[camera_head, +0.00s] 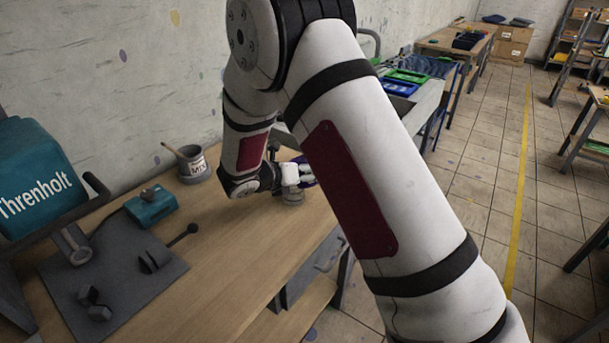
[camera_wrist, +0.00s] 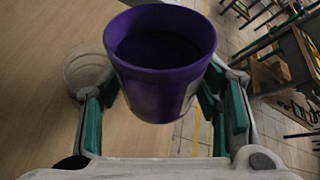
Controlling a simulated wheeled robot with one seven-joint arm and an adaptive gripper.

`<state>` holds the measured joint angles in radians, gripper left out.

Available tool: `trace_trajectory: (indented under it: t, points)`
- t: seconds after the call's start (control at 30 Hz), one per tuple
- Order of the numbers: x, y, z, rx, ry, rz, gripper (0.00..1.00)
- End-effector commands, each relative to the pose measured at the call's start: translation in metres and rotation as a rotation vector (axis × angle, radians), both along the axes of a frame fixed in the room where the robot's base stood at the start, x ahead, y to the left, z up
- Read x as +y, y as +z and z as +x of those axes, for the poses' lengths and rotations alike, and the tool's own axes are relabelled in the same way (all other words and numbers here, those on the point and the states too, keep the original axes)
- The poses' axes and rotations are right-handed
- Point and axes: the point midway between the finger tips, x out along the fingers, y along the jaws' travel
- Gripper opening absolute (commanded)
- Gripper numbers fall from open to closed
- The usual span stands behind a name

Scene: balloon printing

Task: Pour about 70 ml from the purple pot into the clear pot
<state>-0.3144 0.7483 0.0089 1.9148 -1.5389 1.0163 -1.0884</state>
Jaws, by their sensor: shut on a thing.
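The purple pot (camera_wrist: 160,80) is held in my gripper (camera_wrist: 165,115), between its green-lined fingers. In the wrist view its mouth faces the camera and the inside looks dark; I cannot tell the liquid level. The clear pot (camera_wrist: 84,72) stands on the wooden table to the left of the purple pot in the wrist view, partly hidden by a finger. In the head view the clear pot (camera_head: 292,195) is small, just by my gripper (camera_head: 297,175). A sliver of the purple pot (camera_head: 308,183) shows there; my arm hides the rest.
A grey cup marked MIX (camera_head: 195,168) with a stick stands at the table's back. A teal Threnholt machine (camera_head: 40,180), a dark mat (camera_head: 110,290) and a small teal block (camera_head: 152,206) are at left. The table (camera_head: 235,240) is bare in front of the gripper.

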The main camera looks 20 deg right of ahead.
Motion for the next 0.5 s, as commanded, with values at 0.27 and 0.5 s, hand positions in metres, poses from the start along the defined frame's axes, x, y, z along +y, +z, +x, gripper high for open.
trace_trajectory:
  t: [0.27,0.5]
  points:
    - [-0.0003,0.0004,0.0,0.01,-0.001,-0.005,0.25]
    - [-0.0007,0.0012,-0.0011,0.066,0.0,-0.033,0.25]
